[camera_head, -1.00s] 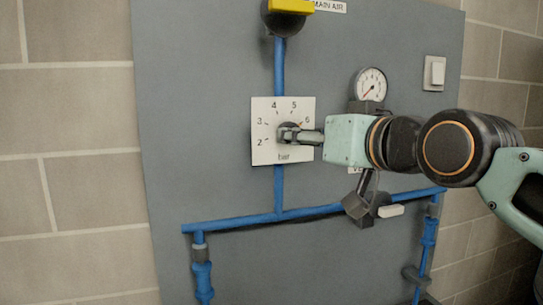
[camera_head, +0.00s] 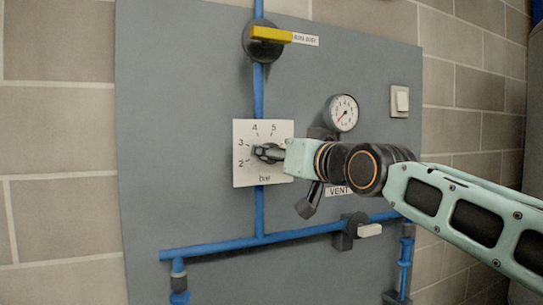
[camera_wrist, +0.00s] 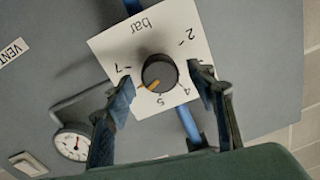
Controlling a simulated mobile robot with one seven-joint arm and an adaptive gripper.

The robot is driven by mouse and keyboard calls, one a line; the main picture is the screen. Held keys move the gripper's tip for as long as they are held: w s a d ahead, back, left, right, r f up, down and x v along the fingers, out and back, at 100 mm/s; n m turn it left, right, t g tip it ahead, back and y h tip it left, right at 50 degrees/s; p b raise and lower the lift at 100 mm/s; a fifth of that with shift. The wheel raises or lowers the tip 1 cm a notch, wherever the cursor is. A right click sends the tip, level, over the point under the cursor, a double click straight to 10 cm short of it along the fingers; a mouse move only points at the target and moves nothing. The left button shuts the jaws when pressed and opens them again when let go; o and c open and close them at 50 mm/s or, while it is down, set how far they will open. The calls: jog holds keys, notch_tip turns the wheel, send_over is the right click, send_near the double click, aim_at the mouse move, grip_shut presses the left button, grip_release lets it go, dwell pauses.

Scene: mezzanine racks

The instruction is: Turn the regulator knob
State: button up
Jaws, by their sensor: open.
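The regulator knob (camera_wrist: 160,73) is a round dark knob with an orange pointer mark. It sits on a white dial plate (camera_head: 241,174) marked in bar on the grey panel. In the wrist view the pointer aims between 5 and 7, beside my left-hand finger. My gripper (camera_wrist: 161,77) is open at the knob, one finger on each side. In the wrist view, gaps show between fingers and knob. In the head view my gripper (camera_head: 266,152) covers most of the knob and the plate's right side. Some numbers are hidden by the fingers.
A yellow-handled valve (camera_head: 270,35) sits above the dial on a blue pipe (camera_head: 259,92). A pressure gauge (camera_head: 342,113), a white switch (camera_head: 400,101) and a dark vent lever (camera_head: 309,202) are to the right. The panel left of the dial is clear.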

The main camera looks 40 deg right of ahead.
jog(key=shift+w+d, duration=0.25)
jog(key=shift+w, duration=0.95)
jog(key=shift+c, duration=0.4)
jog(key=c, duration=1.1)
